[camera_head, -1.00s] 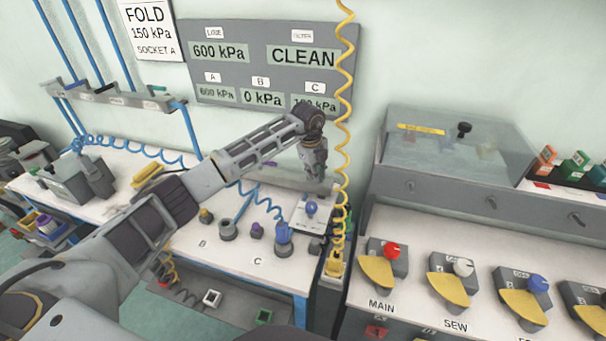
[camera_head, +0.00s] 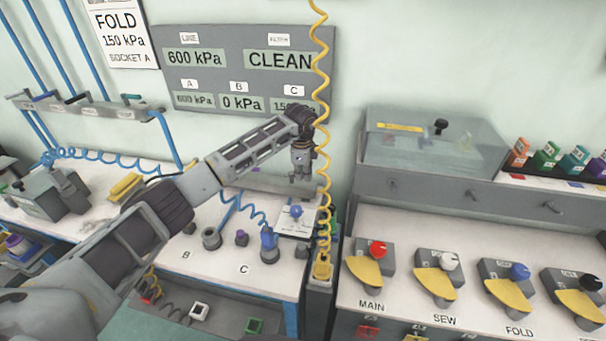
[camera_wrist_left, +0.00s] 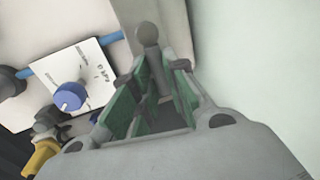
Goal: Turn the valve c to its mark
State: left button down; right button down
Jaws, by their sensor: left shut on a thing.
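A blue knob (camera_head: 296,211) sits on a white plate (camera_head: 287,229) at the bench's right end, behind label C. The wrist view shows the blue knob (camera_wrist_left: 70,96) and the marked plate (camera_wrist_left: 103,88), left of my fingers. My left gripper (camera_head: 301,177) is above and behind the knob, apart from it. In the wrist view my left gripper (camera_wrist_left: 158,72) is shut on a grey round-headed piece (camera_wrist_left: 148,36) between its green-padded fingers. What this piece belongs to is unclear. My right gripper is out of view.
A grey panel (camera_head: 232,74) reads A 600, B 0 and C about 150 kPa, partly behind a coiled yellow hose (camera_head: 318,140). A blue fitting (camera_head: 269,246) stands at C. Several knobs with yellow plates, including a red knob (camera_head: 377,249), line the right bench.

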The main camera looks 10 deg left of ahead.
pick_arm(q)
jog(key=shift+w+r, duration=0.1)
dwell(0.3)
jog(key=c, duration=1.4)
grip_release()
jog(key=shift+c, duration=0.2)
notch_tip(320, 180, up, 12)
jog(key=s, duration=0.2)
jog(key=shift+s+f, duration=0.2)
jog(key=shift+s, duration=0.05)
jog(key=shift+f, duration=0.1)
